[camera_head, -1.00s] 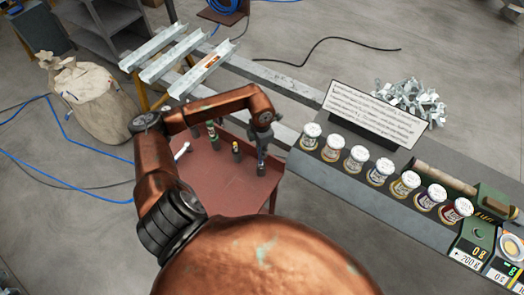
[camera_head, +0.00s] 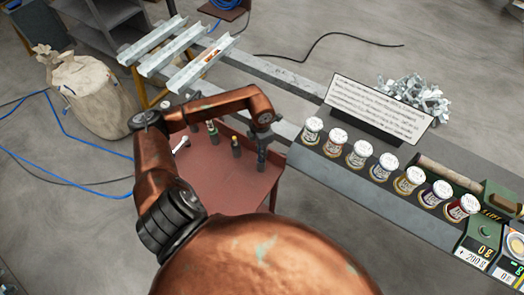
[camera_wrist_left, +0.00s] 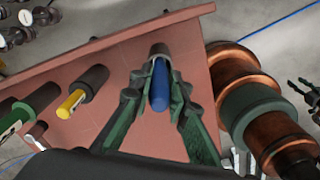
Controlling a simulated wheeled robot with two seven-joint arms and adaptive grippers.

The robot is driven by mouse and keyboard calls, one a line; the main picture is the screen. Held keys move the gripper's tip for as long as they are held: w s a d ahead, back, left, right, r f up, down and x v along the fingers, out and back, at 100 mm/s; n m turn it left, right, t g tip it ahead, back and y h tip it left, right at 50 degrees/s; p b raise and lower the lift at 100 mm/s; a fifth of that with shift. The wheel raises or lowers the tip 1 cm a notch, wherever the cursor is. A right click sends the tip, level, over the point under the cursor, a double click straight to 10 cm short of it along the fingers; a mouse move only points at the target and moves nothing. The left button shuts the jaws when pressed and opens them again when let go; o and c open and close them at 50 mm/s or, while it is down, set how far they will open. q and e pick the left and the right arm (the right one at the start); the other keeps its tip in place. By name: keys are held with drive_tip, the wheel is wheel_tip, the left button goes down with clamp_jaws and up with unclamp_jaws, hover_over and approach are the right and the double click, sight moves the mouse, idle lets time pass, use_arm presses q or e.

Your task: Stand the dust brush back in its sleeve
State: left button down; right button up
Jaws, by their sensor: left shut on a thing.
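My left gripper (camera_head: 262,158) is over the right part of a small red table (camera_head: 215,185). In the left wrist view its dark green fingers (camera_wrist_left: 160,92) are closed on a blue handle (camera_wrist_left: 159,85), taken to be the dust brush. A grey-brown sleeve rim (camera_wrist_left: 158,49) is right at the far end of the blue handle, in line with it. How deep the brush sits in it cannot be told, and bristles are hidden. My right gripper cannot be made out.
A yellow-handled tool (camera_wrist_left: 70,103) and a green-handled one (camera_wrist_left: 30,110) are in dark sleeves on the table, left of my gripper. A white tool (camera_head: 182,145) lies at its left edge. A bench with several jars (camera_head: 359,153) stands right.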

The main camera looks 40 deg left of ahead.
use_arm(q)
drive_tip(key=c, duration=1.8)
unclamp_jaws()
drive_tip(key=shift+o, duration=0.2)
drive_tip(key=shift+r, duration=0.1)
wheel_tip(320, 180, up, 12)
drive_tip(key=shift+f, duration=0.1)
